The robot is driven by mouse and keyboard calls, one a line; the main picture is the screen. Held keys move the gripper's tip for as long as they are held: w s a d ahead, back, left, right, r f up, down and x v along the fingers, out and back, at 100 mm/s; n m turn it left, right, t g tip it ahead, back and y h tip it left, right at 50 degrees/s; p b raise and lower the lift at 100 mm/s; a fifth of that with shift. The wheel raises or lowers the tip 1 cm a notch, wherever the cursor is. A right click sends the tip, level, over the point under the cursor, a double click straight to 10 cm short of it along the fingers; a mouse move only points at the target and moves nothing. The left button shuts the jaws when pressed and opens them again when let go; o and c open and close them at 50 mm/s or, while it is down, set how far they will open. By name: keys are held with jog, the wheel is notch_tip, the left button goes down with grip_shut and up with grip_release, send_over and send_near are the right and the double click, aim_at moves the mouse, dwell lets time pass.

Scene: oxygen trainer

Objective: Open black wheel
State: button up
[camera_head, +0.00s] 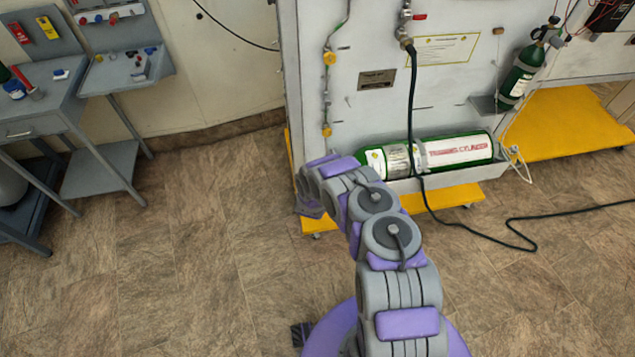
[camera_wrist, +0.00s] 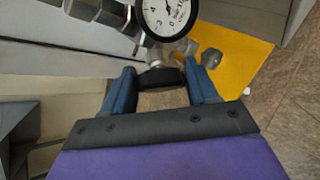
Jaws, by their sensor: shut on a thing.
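The black wheel (camera_wrist: 160,77) shows in the wrist view just below a round pressure gauge (camera_wrist: 166,14) and its metal fitting. My gripper (camera_wrist: 160,70) has its blue fingers on either side of the wheel and is shut on it. In the head view my arm reaches to the left end of the green training cylinder (camera_head: 440,153), which lies in a grey tray. The wheel and my fingertips are hidden there behind my arm.
The tray sits on a yellow base (camera_head: 445,196) against a grey panel (camera_head: 370,110). A black hose (camera_head: 412,110) hangs down the panel and runs across the floor. A smaller green cylinder (camera_head: 520,75) stands at right. Grey tables (camera_head: 60,120) stand at left.

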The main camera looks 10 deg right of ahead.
jog(key=shift+s+f+n+g+h, duration=0.1)
jog(key=shift+n+g+h, duration=0.4)
jog(key=shift+g, duration=0.5)
dwell(0.4)
jog(key=o, duration=1)
jog(key=shift+c, duration=0.2)
jog(key=p+v, duration=0.4)
jog(key=v, duration=1.3)
jog(key=shift+a+p, duration=0.3)
jog(key=shift+a, duration=0.1)
